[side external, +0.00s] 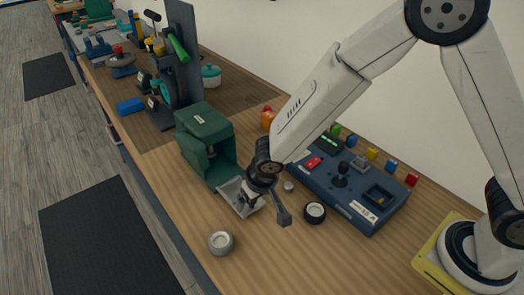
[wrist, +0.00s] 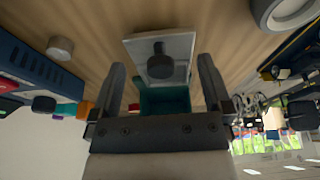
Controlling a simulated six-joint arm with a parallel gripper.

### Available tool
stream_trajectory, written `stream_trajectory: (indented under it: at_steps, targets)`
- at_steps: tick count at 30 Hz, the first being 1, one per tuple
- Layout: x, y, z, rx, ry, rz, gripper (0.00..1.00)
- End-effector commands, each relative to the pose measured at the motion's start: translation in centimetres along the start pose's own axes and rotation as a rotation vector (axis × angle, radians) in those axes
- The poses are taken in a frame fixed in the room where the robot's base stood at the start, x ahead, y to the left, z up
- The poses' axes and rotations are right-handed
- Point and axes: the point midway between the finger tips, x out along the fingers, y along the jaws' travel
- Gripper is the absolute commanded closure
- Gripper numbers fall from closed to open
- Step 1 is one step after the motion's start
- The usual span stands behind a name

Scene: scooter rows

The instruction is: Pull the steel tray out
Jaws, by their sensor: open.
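The steel tray (side external: 232,196) sticks partly out of the front of a dark green housing (side external: 198,122), low over the wooden bench. In the wrist view, the pale flat tray (wrist: 184,46) carries a dark round knob (wrist: 160,64), and the teal inside of the housing (wrist: 160,102) shows behind it. My gripper (side external: 266,207) is at the tray's outer end and hides part of it in the side view. In the wrist view, my gripper (wrist: 162,68) has its fingers spread, one on each side of the knob, with gaps between. No contact with the knob shows.
A grey wheel (side external: 221,242) lies in front of the tray near the bench edge. A black tyre (side external: 315,212) and a small silver disc (side external: 289,186) lie to the right, beside a blue control panel (side external: 335,191). Bare bench (side external: 290,262) lies in front.

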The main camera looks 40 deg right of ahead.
Motion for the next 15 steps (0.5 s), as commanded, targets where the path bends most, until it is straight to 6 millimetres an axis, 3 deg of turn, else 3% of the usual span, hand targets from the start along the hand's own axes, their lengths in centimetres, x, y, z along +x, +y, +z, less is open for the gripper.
stream_trajectory:
  at_steps: [15]
  targets:
    - [-0.76,0.01,-0.29,0.0,0.002,0.001,0.0]
